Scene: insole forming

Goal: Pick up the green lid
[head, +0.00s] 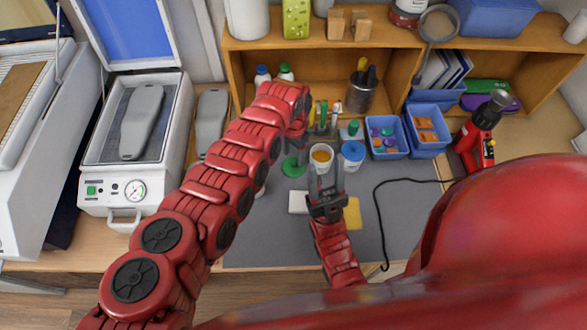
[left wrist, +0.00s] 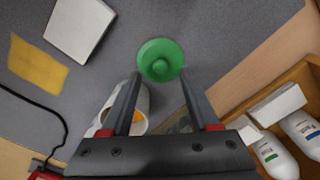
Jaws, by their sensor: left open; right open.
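The round green lid (head: 291,167) lies on the grey mat, left of a white cup (head: 321,153) with orange contents. In the left wrist view the lid (left wrist: 160,59) shows its central knob, just beyond the fingertips. My left gripper (left wrist: 159,76) is open and empty, pointing down toward the lid; in the head view my own arm partly hides this gripper (head: 294,150). My right gripper (head: 325,176) is open, with its fingers at the white cup; I cannot tell whether they touch it. In the left wrist view the cup (left wrist: 140,101) is partly behind a finger.
A blue-lidded cup (head: 352,151) stands right of the white cup. A white block (head: 298,202) and a yellow cloth (head: 352,214) lie nearer the front. A pen holder and blue bins (head: 387,152) stand behind. A black cable (head: 378,215) crosses the mat at right.

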